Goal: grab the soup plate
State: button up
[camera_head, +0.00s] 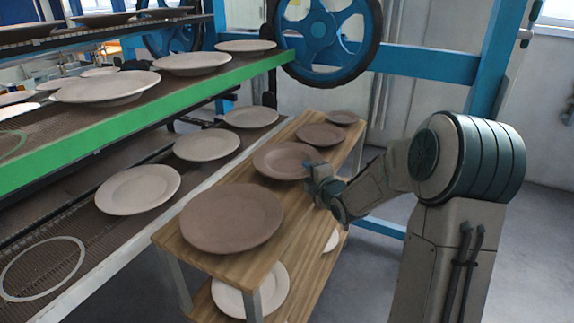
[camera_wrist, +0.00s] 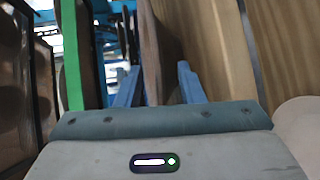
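Several brown plates stand in a row on the wooden cart (camera_head: 322,232). The one at my gripper, which I take as the soup plate (camera_head: 283,161), is mid-sized with a sunken middle. My gripper (camera_head: 314,178) is at its right edge. In the wrist view the two blue fingers of my gripper (camera_wrist: 158,82) stand apart, with the brown rim of the soup plate (camera_wrist: 150,45) between them. A gap shows beside the rim, so the gripper looks open around it. The exact contact is hidden in the head view.
A larger brown plate (camera_head: 231,217) lies nearer on the cart; smaller brown plates (camera_head: 320,136) lie farther back. A green-edged rack (camera_head: 150,118) with pale plates (camera_head: 137,189) runs along the left. More pale plates (camera_head: 262,290) lie on the lower shelf. Floor is free to the right.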

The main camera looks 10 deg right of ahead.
grip_shut()
jog(key=shift+r, duration=0.1)
